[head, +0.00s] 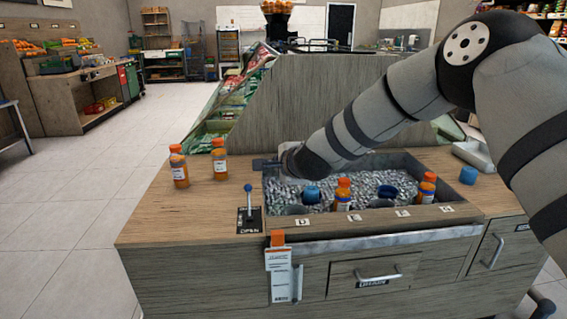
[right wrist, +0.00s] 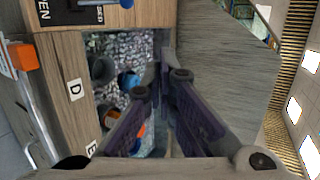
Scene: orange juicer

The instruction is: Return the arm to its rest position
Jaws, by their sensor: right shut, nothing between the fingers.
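My right arm (head: 375,122) reaches in from the right over the ice bin (head: 455,215) in the head view. My right gripper (head: 264,164) is at the bin's back left corner, mostly hidden behind the wrist. In the right wrist view its purple-grey fingers (right wrist: 160,84) are shut and empty above the ice, beside the wooden panel. Its height above the ice is hard to tell. My left gripper is not in view.
Two orange juice bottles (head: 179,168) (head: 220,160) stand on the counter's left. Two more (head: 343,195) (head: 427,188) stand in the bin, near blue-topped items (head: 311,195) (head: 387,191). A blue-knobbed lever (head: 249,205) stands front left. A wooden panel (head: 290,95) rises behind.

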